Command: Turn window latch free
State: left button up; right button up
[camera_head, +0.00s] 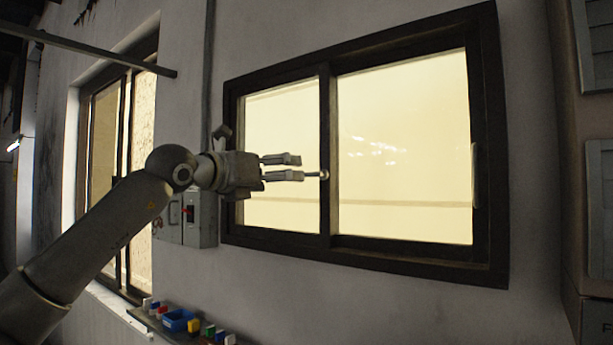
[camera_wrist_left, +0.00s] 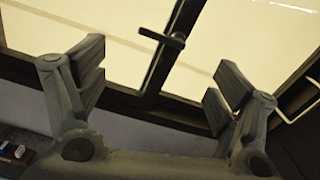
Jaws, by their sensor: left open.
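The window latch (camera_head: 323,174) is a small light-coloured lever on the dark middle upright of the sliding window (camera_head: 327,215). In the left wrist view the latch (camera_wrist_left: 160,38) shows as a dark bar lying across the upright, between and beyond the fingers. My left gripper (camera_head: 301,168) is open and points right at the latch, close to it in the head view. In the left wrist view its two fingers (camera_wrist_left: 160,78) are spread wide with nothing between them. Whether a finger touches the latch is unclear, but a gap shows in the wrist view. My right gripper is out of view.
A grey switch box (camera_head: 201,218) is on the wall below my left wrist. A shelf with a blue bin (camera_head: 178,320) and small coloured items is lower left. A second window (camera_head: 118,170) stands at left. A handle (camera_head: 474,175) is on the window's right frame.

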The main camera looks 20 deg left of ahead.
aim_at(307, 174)
pick_arm(q)
jog(key=p+x, duration=0.5)
jog(key=x, duration=0.3)
jog(key=shift+w+d+r, duration=0.1)
jog(key=shift+w+d, duration=0.15)
jog(key=shift+w+d+f+p, duration=0.1)
jog(key=shift+w+d+p, duration=0.05)
jog(key=shift+w+p, duration=0.3)
jog(key=shift+w+d+f+p, duration=0.15)
jog(key=shift+w+p, duration=0.15)
jog(key=shift+w, duration=0.15)
jog(key=c, duration=1)
jog(key=shift+r+m+b, duration=0.1)
jog(key=shift+m+b, duration=0.35)
jog(key=shift+m, duration=0.25)
jog(key=shift+r+m, duration=0.15)
jog(key=shift+m, duration=0.35)
jog(key=o, duration=1)
